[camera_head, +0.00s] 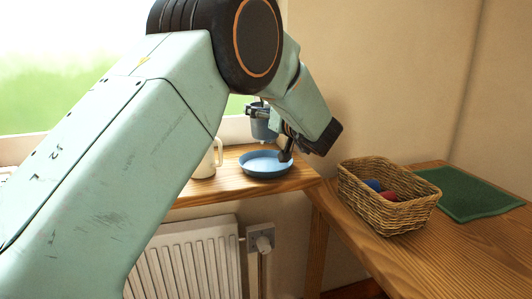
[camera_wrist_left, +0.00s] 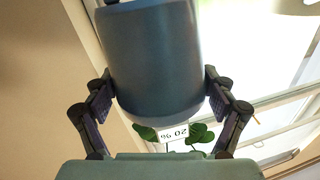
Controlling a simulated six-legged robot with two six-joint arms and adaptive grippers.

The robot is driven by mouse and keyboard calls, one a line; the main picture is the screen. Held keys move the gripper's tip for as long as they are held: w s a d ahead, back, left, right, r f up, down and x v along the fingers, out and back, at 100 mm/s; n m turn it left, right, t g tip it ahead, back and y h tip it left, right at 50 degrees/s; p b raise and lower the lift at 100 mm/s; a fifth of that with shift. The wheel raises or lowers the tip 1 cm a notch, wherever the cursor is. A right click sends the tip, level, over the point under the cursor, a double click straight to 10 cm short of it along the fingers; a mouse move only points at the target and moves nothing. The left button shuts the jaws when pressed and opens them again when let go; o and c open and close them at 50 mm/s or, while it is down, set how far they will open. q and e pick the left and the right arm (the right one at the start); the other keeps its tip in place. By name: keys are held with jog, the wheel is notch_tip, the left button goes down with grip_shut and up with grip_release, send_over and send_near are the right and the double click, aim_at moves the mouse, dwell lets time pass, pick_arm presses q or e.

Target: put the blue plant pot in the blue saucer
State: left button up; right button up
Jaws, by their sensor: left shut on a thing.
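The blue plant pot (camera_head: 262,128) is held in my left gripper (camera_head: 268,117), above the windowsill. In the left wrist view the pot (camera_wrist_left: 158,60) fills the middle, with one finger of the gripper (camera_wrist_left: 159,95) on each side. The blue saucer (camera_head: 262,164) lies flat on the wooden sill, below the pot in the head view. A gap shows between the pot and the saucer. Part of my wrist and gripper covers the saucer's right edge. My right gripper is not in view.
A white mug (camera_head: 207,163) stands left of the saucer, partly behind my arm. A wicker basket (camera_head: 388,211) with red and blue items and a green mat (camera_head: 468,192) are on the right table. Green leaves (camera_wrist_left: 197,133) and a white label show in the wrist view.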

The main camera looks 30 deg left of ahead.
aim_at(266, 140)
pick_arm(q)
notch_tip(266, 140, down, 4)
jog(key=shift+w+a+r+b, duration=0.1)
jog(key=shift+w+r+b, duration=0.05)
jog(key=shift+b, duration=0.3)
notch_tip(266, 140, down, 4)
jog(key=shift+f+b, duration=0.1)
jog(key=shift+b, duration=0.75)
jog(key=shift+f, duration=0.15)
jog(key=o, duration=1.6)
jog(key=shift+f, duration=0.1)
jog(key=shift+o, duration=0.2)
